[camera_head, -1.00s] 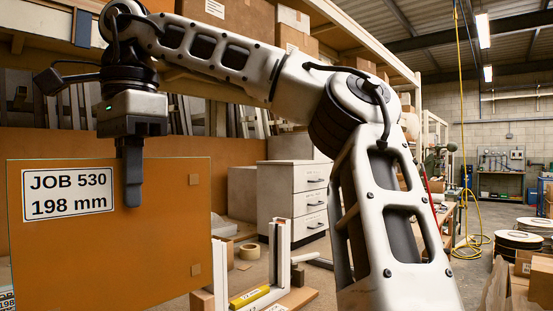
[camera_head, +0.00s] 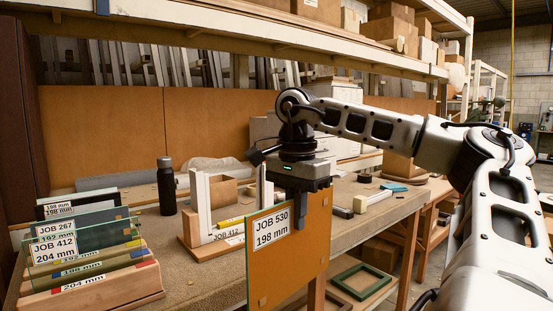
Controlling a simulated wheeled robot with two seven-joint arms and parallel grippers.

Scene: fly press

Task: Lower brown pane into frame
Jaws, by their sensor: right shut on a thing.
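The brown pane (camera_head: 302,258) carries a white label reading JOB 530, 198 mm. My right gripper (camera_head: 299,208) is shut on its top edge and holds it upright, hanging at the bench's front edge in the picture. A white open-topped frame (camera_head: 203,207) stands on a wooden base on the bench, left of and behind the pane. A label reading JOB 412 is on its base. The pane appears apart from the frame. My left gripper is not in view.
A wooden rack (camera_head: 95,292) with several labelled glass panes stands at the left. A dark bottle (camera_head: 166,186) stands between rack and frame. A green frame (camera_head: 362,282) lies on the lower shelf.

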